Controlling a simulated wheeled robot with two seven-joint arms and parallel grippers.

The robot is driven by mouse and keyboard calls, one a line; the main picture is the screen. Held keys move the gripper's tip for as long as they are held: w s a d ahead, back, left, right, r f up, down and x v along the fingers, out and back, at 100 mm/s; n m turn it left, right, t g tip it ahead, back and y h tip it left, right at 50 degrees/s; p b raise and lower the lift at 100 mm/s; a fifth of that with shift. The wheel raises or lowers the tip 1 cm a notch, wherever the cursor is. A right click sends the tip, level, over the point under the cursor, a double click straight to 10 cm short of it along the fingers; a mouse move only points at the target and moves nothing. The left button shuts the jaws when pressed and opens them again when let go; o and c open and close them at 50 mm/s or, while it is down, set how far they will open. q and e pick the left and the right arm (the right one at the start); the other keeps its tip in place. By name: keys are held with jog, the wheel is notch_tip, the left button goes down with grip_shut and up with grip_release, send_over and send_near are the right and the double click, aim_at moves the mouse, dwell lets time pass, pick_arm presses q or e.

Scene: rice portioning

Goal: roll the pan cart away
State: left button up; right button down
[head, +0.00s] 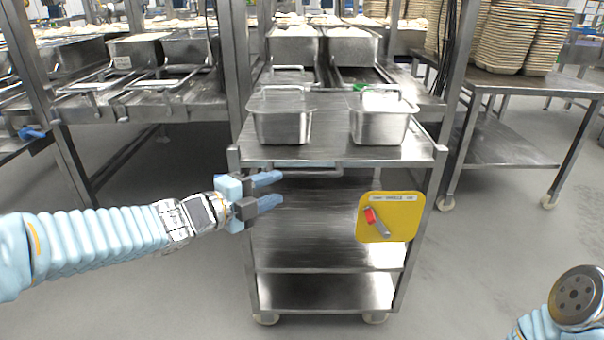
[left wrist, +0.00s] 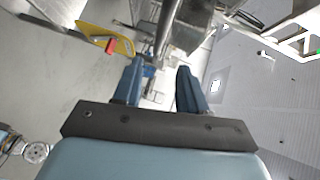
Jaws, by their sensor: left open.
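The steel pan cart (head: 300,153) stands upright on casters in the middle of the head view. Lidded steel pans (head: 283,122) (head: 381,125) stand on its top. A horizontal bar (head: 315,173) shows just under the front edge of the top. A yellow plate (head: 403,205) with a red-gripped lever hangs at the cart's front right; it also shows in the left wrist view (left wrist: 93,33). My left gripper (head: 277,190) is open and empty, in front of the cart's left side, below its top. In the left wrist view, its fingers (left wrist: 158,88) point toward a steel bar. My right gripper is out of view.
Steel racks with trays (head: 150,100) stand behind and left of the cart. A wheeled table (head: 560,85) with stacked tan trays (head: 512,38) stands to the right. Grey floor (head: 490,250) is free in front and to the right.

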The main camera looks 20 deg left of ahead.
aim_at(309, 176)
pick_arm(q)
jog(key=b+x, duration=0.1)
jog(key=x, duration=1.1)
jog(key=shift+w+d+f, duration=0.15)
jog(key=shift+w+d, duration=0.05)
jog(key=shift+w, duration=0.05)
jog(key=shift+c, duration=0.2)
grip_shut()
